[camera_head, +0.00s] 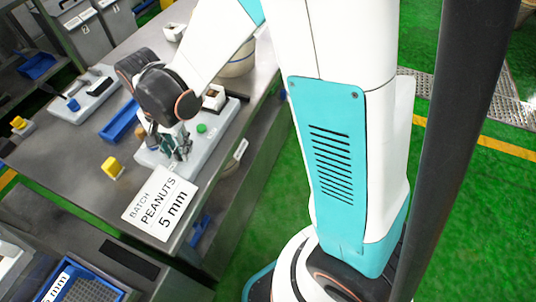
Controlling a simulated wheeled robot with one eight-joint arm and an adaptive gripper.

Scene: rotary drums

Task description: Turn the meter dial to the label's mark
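A white label (160,203) reading "BATCH PEANUTS 5 mm" lies at the near corner of the grey metal table. Behind it is a pale control panel (212,140) with a green button (201,128). My gripper (181,150) points down over the left part of this panel, just behind the label. Its dark fingers are small here, and I cannot tell whether they are open or shut on something. No dial can be made out clearly; the gripper and my wrist cover part of the panel. A small brown knob-like part shows beside the fingers.
A yellow block (113,168) and a blue tray (121,122) lie left of the panel. Another pale panel (84,95) is farther left. A blue crate (85,287) with a "mm" label is at bottom left. Green floor is open right of the table.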

